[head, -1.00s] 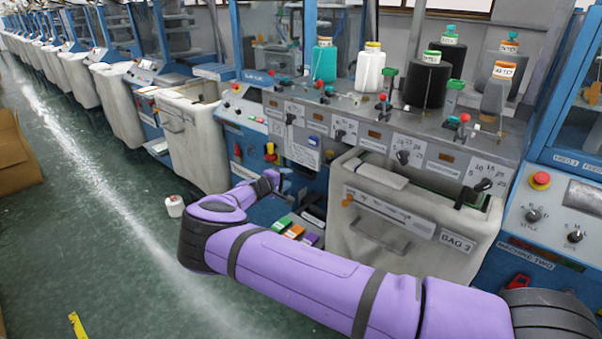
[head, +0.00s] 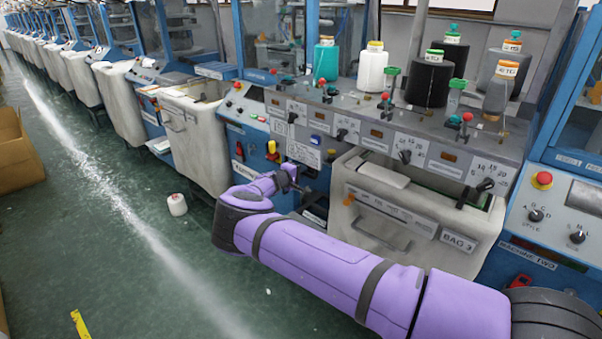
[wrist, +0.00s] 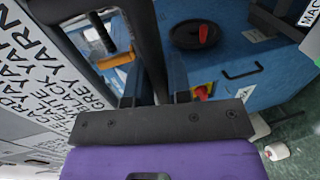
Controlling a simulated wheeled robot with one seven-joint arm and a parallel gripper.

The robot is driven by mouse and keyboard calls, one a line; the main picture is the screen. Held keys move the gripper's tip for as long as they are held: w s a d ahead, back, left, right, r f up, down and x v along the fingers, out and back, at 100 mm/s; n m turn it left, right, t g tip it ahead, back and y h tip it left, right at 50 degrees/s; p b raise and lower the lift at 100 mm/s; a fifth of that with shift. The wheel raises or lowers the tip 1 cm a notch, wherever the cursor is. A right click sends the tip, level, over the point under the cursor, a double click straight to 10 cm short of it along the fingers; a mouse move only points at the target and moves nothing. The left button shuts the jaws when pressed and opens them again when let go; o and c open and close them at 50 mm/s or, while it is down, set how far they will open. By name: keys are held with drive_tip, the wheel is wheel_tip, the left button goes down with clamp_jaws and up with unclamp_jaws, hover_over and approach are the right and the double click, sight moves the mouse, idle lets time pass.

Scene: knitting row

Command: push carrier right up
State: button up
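My gripper (head: 290,178) is low at the machine front, left of the bag 3 bin, close to the blue panel. In the wrist view its two dark fingers (wrist: 155,88) stand apart, with the lower end of a black upright bar (wrist: 150,45) between them. I cannot tell whether they touch it. Left of the bar is a dark frame with a pale piece (wrist: 100,35) and an orange piece (wrist: 116,58). No part is clearly marked as the carrier, so I cannot tell which it is.
The pale bag 3 bin (head: 385,225) stands right of my gripper, another bin (head: 195,135) left. A black disc with a red knob (wrist: 198,33) and a black handle (wrist: 242,72) are on the blue panel.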

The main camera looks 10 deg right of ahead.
clamp_jaws()
wheel_tip(320, 180, up, 40)
drive_tip(key=shift+r, duration=0.25)
idle(0.7)
drive_tip(key=shift+r, duration=0.15)
drive_tip(key=shift+o, duration=1.3)
unclamp_jaws()
drive_tip(key=shift+o, duration=1.3)
